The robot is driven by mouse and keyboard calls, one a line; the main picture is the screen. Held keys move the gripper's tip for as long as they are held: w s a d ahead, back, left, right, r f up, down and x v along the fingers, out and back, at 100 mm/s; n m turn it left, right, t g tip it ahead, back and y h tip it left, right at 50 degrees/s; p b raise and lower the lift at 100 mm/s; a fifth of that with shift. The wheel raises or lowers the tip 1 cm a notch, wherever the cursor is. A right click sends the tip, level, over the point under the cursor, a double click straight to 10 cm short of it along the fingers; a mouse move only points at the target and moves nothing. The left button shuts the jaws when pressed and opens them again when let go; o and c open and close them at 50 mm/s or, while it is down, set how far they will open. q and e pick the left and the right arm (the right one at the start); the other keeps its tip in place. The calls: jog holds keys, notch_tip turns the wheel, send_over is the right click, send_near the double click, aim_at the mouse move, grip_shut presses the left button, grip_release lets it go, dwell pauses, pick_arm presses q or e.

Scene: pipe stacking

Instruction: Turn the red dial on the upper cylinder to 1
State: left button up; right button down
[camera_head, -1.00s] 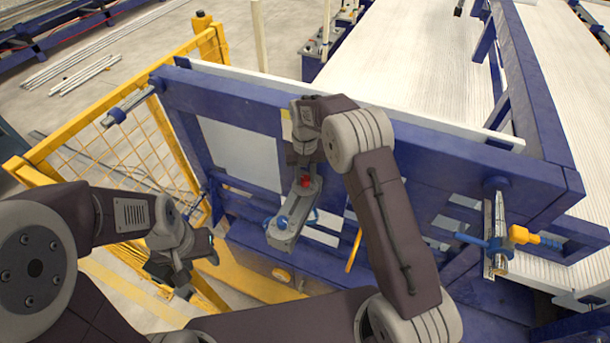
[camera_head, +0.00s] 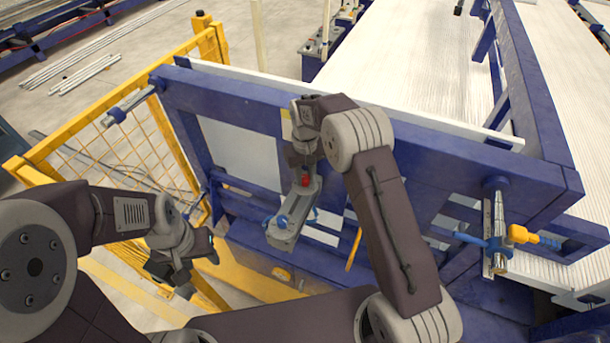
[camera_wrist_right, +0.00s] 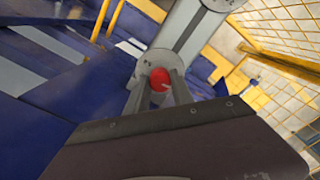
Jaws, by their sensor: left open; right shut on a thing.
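The red dial (camera_head: 304,181) sits on top of a long grey cylinder unit (camera_head: 286,234) with blue fittings, mounted at the blue frame. In the right wrist view the dial (camera_wrist_right: 159,78) shows a short white mark towards its lower right; no numbers are readable. My right gripper (camera_wrist_right: 160,90) is shut on the dial, one finger on each side; in the head view this gripper (camera_head: 304,172) points down onto it and partly hides it. My left gripper (camera_head: 197,275) is open and empty, off to the left of the unit.
The blue frame (camera_head: 400,150) stands behind and around the unit. A yellow mesh fence (camera_head: 110,150) is at the left. Another cylinder with blue and yellow fittings (camera_head: 497,235) is at the right. White ribbed panels (camera_head: 400,60) lie behind.

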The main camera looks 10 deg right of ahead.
aim_at(305, 178)
jog(key=c, duration=1.1)
grip_release()
notch_tip(305, 178, up, 9)
jog(key=b, duration=0.1)
jog(key=shift+b, duration=0.3)
jog(key=shift+f, duration=0.1)
